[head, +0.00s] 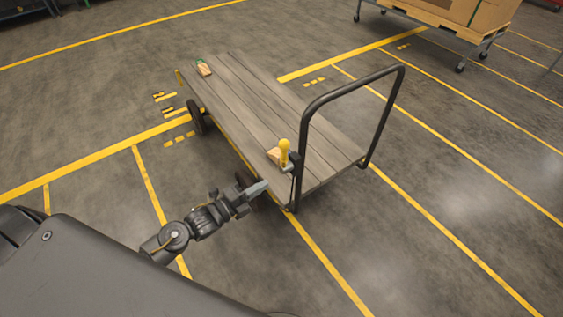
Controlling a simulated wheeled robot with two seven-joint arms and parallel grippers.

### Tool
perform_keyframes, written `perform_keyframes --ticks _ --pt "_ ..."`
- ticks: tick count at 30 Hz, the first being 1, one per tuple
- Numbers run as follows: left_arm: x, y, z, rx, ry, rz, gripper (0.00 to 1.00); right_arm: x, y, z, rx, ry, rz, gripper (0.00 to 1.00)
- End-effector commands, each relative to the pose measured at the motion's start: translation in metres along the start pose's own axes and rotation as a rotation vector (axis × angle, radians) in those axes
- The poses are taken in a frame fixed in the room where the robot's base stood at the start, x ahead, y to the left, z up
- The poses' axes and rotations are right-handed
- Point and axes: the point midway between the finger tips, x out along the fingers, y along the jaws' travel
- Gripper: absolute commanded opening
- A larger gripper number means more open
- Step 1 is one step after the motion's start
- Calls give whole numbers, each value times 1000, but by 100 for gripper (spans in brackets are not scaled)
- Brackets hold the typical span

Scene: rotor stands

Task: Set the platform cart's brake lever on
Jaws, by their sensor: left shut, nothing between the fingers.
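The platform cart (255,100) has a grey plank deck and a black tubular handle (352,88) at its near right end. The brake lever (284,153) has a yellow grip and stands roughly upright at the cart's near corner, beside the handle's foot. My left gripper (262,188) is shut and empty, just left of and below the lever, in front of the deck's near edge. It appears apart from the lever. My right gripper is not in view.
Small wooden blocks lie on the deck, one at the far end (204,69) and one beside the lever (273,155). Another cart with a large carton (450,15) stands at the back right. The floor around, marked with yellow lines, is clear.

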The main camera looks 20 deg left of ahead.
Motion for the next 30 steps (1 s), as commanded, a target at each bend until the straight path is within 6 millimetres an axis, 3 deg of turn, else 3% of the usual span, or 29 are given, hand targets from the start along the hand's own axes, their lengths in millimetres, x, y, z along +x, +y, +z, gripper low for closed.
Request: perform_keyframes --ticks 11,16,30 --pt "1 1 0 18 -2 2 0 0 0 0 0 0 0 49" --pt "10 -1 1 18 -3 1 0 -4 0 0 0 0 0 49" --pt "101 -2 1 15 -3 1 0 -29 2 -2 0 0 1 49"
